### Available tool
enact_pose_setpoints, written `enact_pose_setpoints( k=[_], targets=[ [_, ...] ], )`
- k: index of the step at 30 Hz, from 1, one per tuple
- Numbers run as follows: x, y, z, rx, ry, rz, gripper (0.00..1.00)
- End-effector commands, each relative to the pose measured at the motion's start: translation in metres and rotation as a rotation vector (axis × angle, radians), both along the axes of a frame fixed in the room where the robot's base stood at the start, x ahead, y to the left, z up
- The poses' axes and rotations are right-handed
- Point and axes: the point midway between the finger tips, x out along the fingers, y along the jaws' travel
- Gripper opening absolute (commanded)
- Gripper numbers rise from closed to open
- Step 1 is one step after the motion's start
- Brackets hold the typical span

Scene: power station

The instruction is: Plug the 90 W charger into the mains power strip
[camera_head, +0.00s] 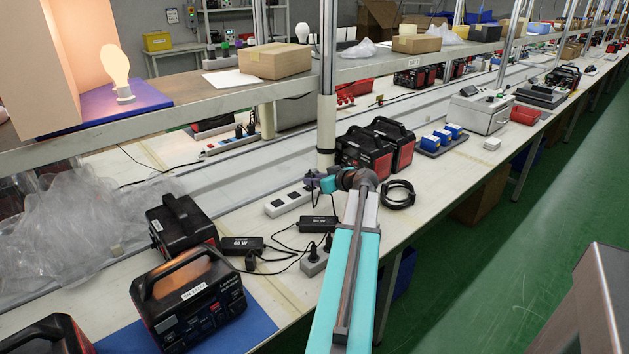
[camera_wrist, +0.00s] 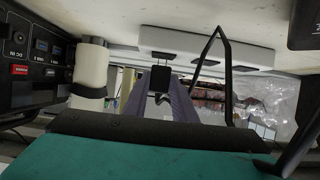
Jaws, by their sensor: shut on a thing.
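The 90 W charger (camera_head: 319,224), a black brick with a white label, lies on the bench. A white mains power strip (camera_head: 288,202) lies behind it to the left, and a white strip also shows in the wrist view (camera_wrist: 185,44). My gripper (camera_head: 314,182) is above the right end of that strip. In the wrist view, its fingers (camera_wrist: 160,92) are shut on a small black plug (camera_wrist: 160,77). The plug appears close to the strip; I cannot tell whether it touches. A black cable loops beside the fingers.
A 60 W charger (camera_head: 242,246) and a smaller socket block (camera_head: 315,262) with black plugs lie in front. A power station (camera_head: 192,302) stands on a blue mat at left. More power stations (camera_head: 366,151) stand behind my gripper, beside a white post (camera_head: 326,130). A coiled cable (camera_head: 398,194) lies right.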

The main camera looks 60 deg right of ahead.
Motion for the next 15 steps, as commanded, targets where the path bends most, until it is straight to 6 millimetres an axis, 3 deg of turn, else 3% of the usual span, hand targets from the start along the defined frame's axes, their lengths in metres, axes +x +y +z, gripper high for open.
enact_pose_setpoints(
  k=[15],
  targets=[
    [0.0004,0.0003,-0.0079,0.0,0.0,0.0,0.0]
  ],
)
